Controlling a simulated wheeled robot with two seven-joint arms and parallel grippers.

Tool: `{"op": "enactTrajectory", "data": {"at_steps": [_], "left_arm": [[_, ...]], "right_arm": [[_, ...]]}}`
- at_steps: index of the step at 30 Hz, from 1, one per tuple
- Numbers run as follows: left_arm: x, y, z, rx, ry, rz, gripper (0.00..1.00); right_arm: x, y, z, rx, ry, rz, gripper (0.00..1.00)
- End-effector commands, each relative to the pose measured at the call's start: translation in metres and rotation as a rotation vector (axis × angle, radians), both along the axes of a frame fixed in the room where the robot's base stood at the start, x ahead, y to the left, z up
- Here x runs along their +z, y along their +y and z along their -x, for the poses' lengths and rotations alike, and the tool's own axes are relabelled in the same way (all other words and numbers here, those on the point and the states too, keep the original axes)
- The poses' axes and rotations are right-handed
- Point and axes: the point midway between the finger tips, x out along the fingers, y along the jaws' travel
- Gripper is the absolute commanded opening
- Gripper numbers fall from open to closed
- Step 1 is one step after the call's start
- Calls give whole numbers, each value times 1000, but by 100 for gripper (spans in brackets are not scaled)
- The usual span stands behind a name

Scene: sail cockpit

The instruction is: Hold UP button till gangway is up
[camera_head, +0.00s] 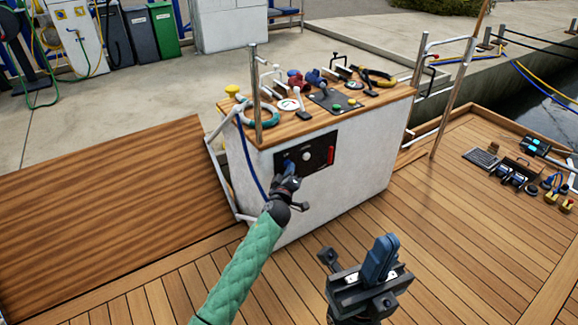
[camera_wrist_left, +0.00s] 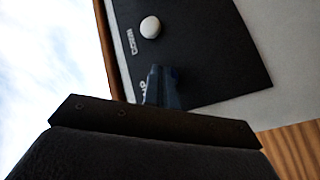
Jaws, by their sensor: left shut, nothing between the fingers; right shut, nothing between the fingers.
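The black control panel (camera_head: 319,152) is on the white side of the console; it also shows in the wrist view (camera_wrist_left: 205,45). A round white button (camera_wrist_left: 149,27) labelled DOWN is in clear sight. A label partly hidden by my finger appears to read UP; its button is hidden behind my left gripper (camera_head: 289,166). The blue fingers (camera_wrist_left: 164,88) are shut, at or very near the panel; contact cannot be told. The wide brown plank surface (camera_head: 100,205) at left looks like the gangway; it appears flat. My right gripper (camera_head: 380,258) is shut and empty above the deck.
The console top (camera_head: 370,98) carries several fittings, tools and a blue-green rope coil. A steel post (camera_head: 255,95) and a blue hose stand by its left corner. Loose gear (camera_head: 515,175) lies at right on the deck. Deck in front is clear.

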Motion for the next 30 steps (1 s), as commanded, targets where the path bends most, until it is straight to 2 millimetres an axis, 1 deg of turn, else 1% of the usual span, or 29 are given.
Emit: {"op": "enactTrajectory", "data": {"at_steps": [20, 30], "left_arm": [[0, 0, 0, 1, 1, 0, 0], [-1, -7, 11, 0, 1, 3, 0]], "right_arm": [[0, 0, 0, 0, 1, 1, 0], [-1, 0, 0, 0, 0, 0, 0]]}}
